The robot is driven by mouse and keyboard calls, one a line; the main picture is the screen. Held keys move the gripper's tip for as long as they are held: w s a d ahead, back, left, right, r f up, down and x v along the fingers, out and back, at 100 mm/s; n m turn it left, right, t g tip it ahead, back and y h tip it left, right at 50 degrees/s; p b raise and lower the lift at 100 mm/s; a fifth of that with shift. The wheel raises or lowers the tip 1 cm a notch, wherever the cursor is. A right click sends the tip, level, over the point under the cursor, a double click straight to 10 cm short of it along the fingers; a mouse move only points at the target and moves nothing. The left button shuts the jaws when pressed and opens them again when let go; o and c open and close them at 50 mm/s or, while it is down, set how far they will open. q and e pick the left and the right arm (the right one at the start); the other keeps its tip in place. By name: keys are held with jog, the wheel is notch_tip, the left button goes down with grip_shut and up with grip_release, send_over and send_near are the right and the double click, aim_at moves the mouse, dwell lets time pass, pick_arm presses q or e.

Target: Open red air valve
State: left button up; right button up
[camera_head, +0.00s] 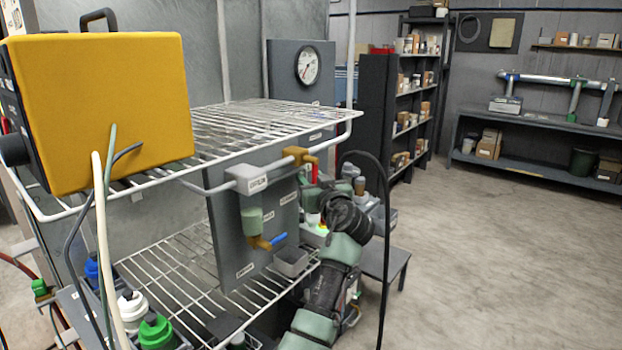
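A grey panel (240,255) with small white labels hangs at the wire rack. At its top a grey regulator block (247,179) joins a brass fitting (300,155). A narrow red handle (314,172), which looks like the red air valve, hangs down just right of this fitting, partly hidden. A blue lever (279,239) sits on a lower brass fitting (261,243).
A yellow box (100,112) stands on the upper wire shelf (275,121). A black cable (384,230) hangs right of my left arm. Small bins (292,262) and bottles crowd the panel. The floor (480,260) at right is clear.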

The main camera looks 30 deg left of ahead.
pick_arm(q)
jog(key=shift+c, duration=0.4)
grip_shut()
dwell(0.9)
